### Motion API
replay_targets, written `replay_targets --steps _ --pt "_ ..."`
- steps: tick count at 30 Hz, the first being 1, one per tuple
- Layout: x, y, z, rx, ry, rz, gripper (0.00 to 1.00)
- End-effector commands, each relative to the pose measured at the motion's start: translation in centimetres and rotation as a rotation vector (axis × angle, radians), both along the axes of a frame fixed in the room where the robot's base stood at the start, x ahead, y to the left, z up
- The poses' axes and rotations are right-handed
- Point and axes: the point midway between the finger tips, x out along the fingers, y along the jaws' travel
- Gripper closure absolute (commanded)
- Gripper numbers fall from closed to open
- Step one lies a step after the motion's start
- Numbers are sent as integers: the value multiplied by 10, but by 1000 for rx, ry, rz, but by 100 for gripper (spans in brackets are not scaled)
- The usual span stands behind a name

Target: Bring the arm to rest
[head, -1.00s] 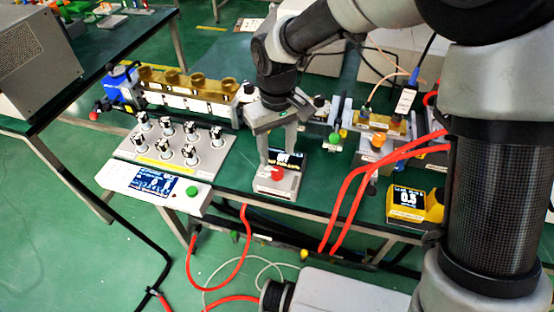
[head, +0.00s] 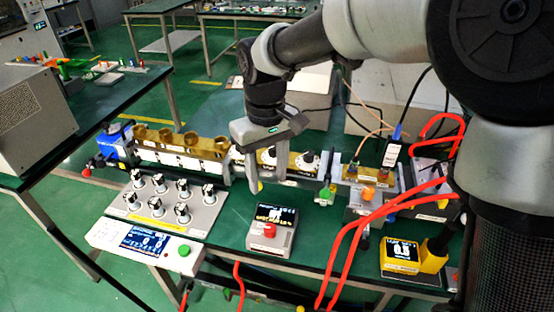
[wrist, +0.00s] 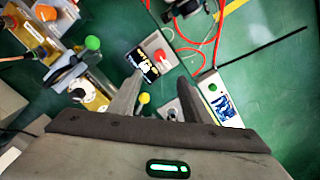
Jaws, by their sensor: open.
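My gripper (head: 268,180) hangs over the green bench, its two fingers pointing down and apart, with nothing between them. In the head view it is just behind and above a small grey box (head: 270,243) with a red button and a dark display, and apart from it. In the wrist view the gripper's fingers (wrist: 155,98) are spread, and the red-button box (wrist: 165,58) lies beyond their tips. My arm reaches in from the upper right.
A knob panel (head: 160,208) and a white display unit (head: 145,247) stand to the left. A brass-topped waveguide row (head: 190,150) runs behind. Red hoses (head: 340,240) loop at the right, near a yellow meter (head: 402,257). A grey cabinet (head: 30,120) stands far left.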

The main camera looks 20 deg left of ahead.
Motion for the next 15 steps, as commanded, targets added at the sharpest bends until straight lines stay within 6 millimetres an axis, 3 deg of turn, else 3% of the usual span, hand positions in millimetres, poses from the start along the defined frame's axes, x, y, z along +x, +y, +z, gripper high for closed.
replay_targets --steps 5,8,11,15 --pt "1 -5 6 0 -8 -10 56" --pt "2 -28 31 -2 -43 -55 56" --pt "1 -72 74 0 -109 -149 56" --pt "-17 -151 134 19 -213 -331 56"
